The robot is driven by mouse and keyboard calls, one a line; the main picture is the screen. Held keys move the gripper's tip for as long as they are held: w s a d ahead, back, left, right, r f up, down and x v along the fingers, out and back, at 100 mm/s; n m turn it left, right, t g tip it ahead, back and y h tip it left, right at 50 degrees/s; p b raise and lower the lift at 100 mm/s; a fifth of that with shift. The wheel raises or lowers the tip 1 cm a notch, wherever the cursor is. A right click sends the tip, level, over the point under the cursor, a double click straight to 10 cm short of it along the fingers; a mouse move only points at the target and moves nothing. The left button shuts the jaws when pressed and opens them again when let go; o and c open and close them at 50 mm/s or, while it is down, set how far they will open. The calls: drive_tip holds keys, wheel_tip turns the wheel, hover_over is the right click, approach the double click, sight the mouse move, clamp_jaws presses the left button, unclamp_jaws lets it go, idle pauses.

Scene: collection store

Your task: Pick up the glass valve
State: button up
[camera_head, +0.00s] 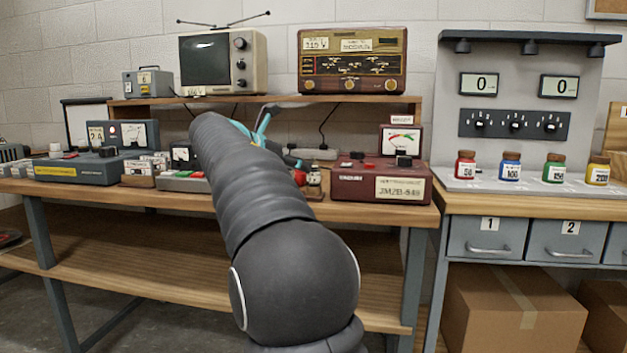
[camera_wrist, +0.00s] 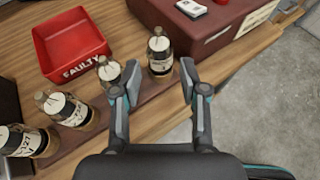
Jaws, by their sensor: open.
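Several glass valves with pale labels and dark bases stand in a row near the bench edge in the wrist view. The rightmost glass valve (camera_wrist: 160,52) stands upright just beyond my gripper (camera_wrist: 160,72), which is open with its fingertips to either side of the line to it. A second valve (camera_wrist: 107,70) stands just left of the left finger, which covers part of it. Two more, a third valve (camera_wrist: 70,110) and a fourth valve (camera_wrist: 22,140), stand further left. In the head view one valve (camera_head: 315,180) shows right of my arm; my gripper is mostly hidden behind the arm.
A red tray marked FAULTY (camera_wrist: 97,54) lies behind the valves. A dark red meter box (camera_head: 381,186) stands close to the right of the rightmost valve. The wooden bench (camera_head: 110,192) holds other instruments; its front edge is close to the valves.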

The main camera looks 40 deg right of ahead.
sight(314, 169)
drive_tip(key=shift+b+x, duration=0.4)
drive_tip(key=shift+x, duration=3)
drive_tip(key=c, duration=0.7)
